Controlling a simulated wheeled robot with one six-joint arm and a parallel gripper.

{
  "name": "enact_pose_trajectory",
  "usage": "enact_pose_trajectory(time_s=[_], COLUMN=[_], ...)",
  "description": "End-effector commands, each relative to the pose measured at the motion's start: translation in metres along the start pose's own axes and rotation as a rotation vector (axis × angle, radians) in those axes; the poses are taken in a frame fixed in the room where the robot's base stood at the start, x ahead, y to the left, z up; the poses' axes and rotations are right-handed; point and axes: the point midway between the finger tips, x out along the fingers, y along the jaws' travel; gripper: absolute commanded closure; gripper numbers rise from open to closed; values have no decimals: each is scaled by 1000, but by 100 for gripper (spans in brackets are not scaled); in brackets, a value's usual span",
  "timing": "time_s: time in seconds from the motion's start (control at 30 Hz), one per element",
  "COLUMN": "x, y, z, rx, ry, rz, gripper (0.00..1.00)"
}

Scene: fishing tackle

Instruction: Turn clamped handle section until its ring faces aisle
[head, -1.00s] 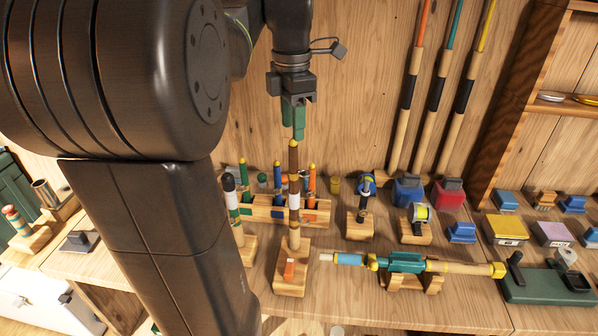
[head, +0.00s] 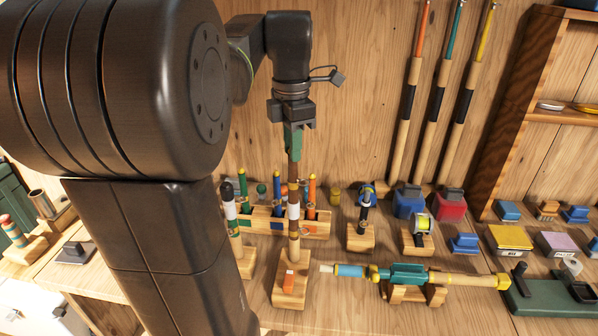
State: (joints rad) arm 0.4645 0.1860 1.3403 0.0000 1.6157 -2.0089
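An upright handle section (head: 294,212), brown with a white band and pale lower end, stands in a wooden block (head: 289,295) with an orange mark on its front. Another handle section (head: 455,278), with pale blue and yellow parts, lies level in a teal clamp (head: 405,274) on a wooden stand, right of the block.
A wooden rack (head: 262,221) of colourful slim pieces stands behind the upright section, and a black-topped piece (head: 228,205) stands at its left. Reels (head: 421,230) on stands and small boxes are at the right. Three rods (head: 436,100) lean on the back wall.

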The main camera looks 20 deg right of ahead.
Motion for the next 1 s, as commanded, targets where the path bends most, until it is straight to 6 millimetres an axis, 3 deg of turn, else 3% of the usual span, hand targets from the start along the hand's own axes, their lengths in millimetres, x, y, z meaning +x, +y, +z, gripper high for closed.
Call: enact_pose_trajectory(time_s=[0.17,0.8,1.0], x=[-2,-2,-1], y=[0,0,0], z=[0,0,0], rx=[32,476,503], ry=[0,0,-1], rz=[0,0,2], gripper=[95,95,95])
